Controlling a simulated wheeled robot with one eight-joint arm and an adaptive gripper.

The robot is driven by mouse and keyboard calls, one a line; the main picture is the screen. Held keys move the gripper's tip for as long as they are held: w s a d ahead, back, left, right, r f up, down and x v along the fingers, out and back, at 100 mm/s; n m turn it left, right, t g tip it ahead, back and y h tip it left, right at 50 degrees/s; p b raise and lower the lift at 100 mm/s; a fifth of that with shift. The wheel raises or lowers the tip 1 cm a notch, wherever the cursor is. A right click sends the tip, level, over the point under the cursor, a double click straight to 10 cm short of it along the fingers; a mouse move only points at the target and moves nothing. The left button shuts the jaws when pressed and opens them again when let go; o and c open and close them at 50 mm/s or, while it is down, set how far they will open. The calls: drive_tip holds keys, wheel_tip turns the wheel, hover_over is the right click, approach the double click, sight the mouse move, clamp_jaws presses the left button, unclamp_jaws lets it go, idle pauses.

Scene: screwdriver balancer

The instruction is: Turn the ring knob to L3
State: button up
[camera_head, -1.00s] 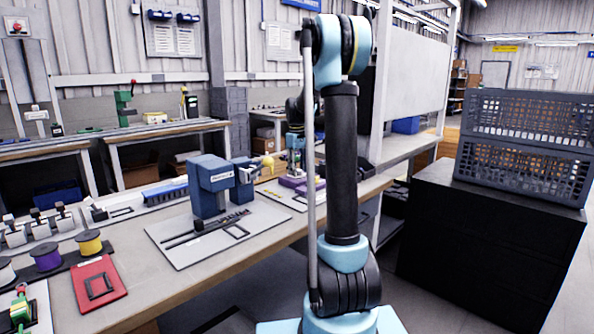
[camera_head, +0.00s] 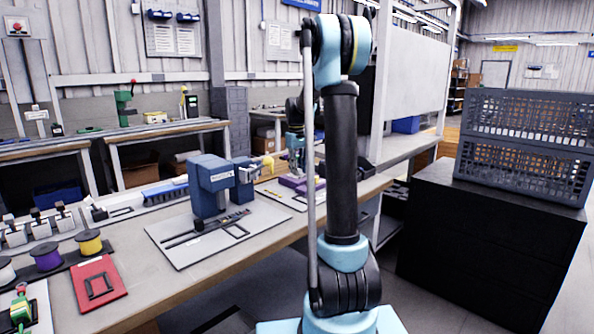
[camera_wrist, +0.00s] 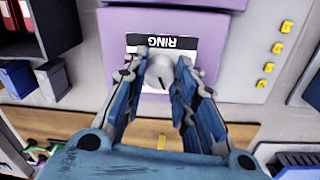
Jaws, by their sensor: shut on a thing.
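The ring knob (camera_wrist: 160,82) is a pale round knob on the front of a purple unit (camera_wrist: 120,35) in the wrist view. A black and white label above it reads "RING", upside down in this view. My gripper (camera_wrist: 161,68) has its two blue-padded fingers on either side of the knob and is shut on it. The fingers cover the knob's sides and much of the dial, so I cannot read the setting. In the head view the purple unit (camera_head: 300,184) is small on the bench, partly behind my arm.
A blue machine (camera_head: 210,185) stands on a grey plate on the bench, left of my arm. Several yellow pieces (camera_wrist: 277,48) sit right of the purple unit, and blue bins (camera_wrist: 20,78) lie left. A dark cabinet (camera_head: 480,245) carries grey crates (camera_head: 525,145) at the right.

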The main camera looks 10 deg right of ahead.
drive_tip(key=m, duration=1)
drive_tip(key=shift+w, duration=0.1)
drive_tip(key=shift+m, duration=0.4)
drive_tip(key=o, duration=1.1)
drive_tip(key=r, duration=1.2)
drive_tip(key=shift+w+a, duration=0.15)
drive_tip(key=shift+a, duration=0.1)
drive_tip(key=shift+g, duration=0.3)
